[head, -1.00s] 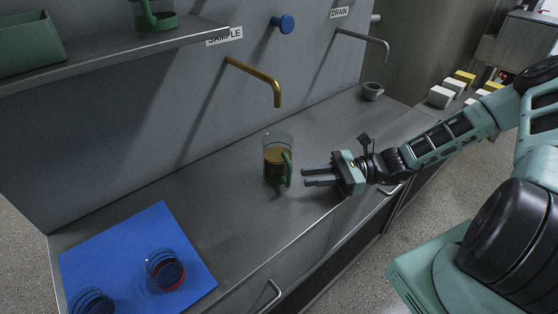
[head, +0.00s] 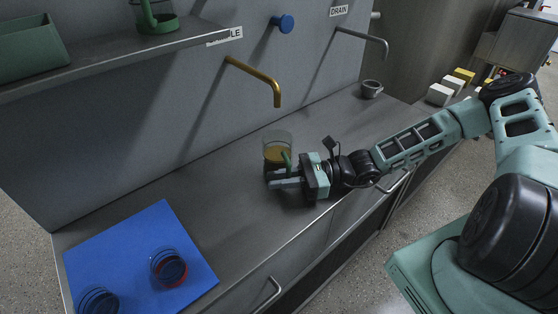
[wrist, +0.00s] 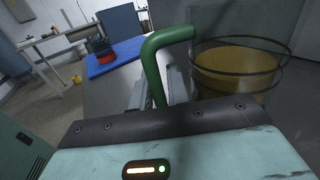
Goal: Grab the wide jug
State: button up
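The jug (head: 277,152) is a clear, wide vessel with amber liquid and a green handle, upright on the grey counter below the brass tap. My gripper (head: 277,179) is low over the counter at the jug's near side, and its fingers partly hide the jug's lower part. In the wrist view, the jug (wrist: 235,70) is on the right. Its green handle (wrist: 152,72) comes down between my two fingers (wrist: 158,95), which look apart, one on each side of it. Whether either finger touches the handle is unclear.
A blue mat (head: 135,245) with two clear round vessels lies at the left. A shelf (head: 110,60) with a green bin (head: 28,45) and another green-handled vessel (head: 157,17) is above. A brass tap (head: 262,80) hangs behind the jug. A small grey cup (head: 371,89) stands farther right.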

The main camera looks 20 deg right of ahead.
grip_shut()
